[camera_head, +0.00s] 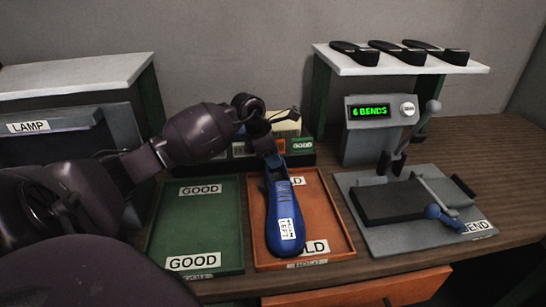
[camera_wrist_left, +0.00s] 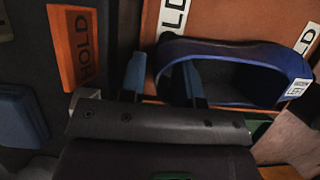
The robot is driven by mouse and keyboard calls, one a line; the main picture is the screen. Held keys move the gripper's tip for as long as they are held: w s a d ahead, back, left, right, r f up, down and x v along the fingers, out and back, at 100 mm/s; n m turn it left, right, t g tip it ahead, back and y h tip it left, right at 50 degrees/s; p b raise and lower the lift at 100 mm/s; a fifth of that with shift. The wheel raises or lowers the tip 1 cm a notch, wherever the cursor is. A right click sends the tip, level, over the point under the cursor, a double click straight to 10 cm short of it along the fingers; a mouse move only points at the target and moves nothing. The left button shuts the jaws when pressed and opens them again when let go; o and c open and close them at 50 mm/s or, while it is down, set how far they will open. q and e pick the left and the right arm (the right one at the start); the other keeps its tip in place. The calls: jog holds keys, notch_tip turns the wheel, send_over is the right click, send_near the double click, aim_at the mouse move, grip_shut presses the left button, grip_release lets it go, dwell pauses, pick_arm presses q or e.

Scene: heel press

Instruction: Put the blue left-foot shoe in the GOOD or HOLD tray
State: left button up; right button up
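The blue shoe (camera_head: 284,218), with a LEFT label, is over the orange HOLD tray (camera_head: 335,231), heel toward the back and toe toward the front. It looks laid down in the tray; its underside is hidden. My left gripper (camera_head: 272,153) is at the heel. In the left wrist view its two fingers (camera_wrist_left: 165,85) stand apart on either side of the shoe's (camera_wrist_left: 235,48) heel end, one of them inside the opening. A gap shows between them, so it looks open. The green GOOD tray (camera_head: 198,226) beside it is empty. My right gripper is not in view.
Dark shoes (camera_head: 402,53) lie on a white shelf at the back. Small labelled bins (camera_head: 301,146) stand behind the trays. A LAMP box (camera_head: 50,126) is at left.

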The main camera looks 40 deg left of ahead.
pick_arm(q)
jog(key=shift+o, duration=0.7)
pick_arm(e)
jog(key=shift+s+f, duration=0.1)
pick_arm(q)
jog(key=v, duration=0.3)
jog(key=shift+a+r, duration=0.1)
jog(key=shift+r, duration=0.2)
jog(key=v, duration=0.7)
jog(key=shift+s, duration=0.15)
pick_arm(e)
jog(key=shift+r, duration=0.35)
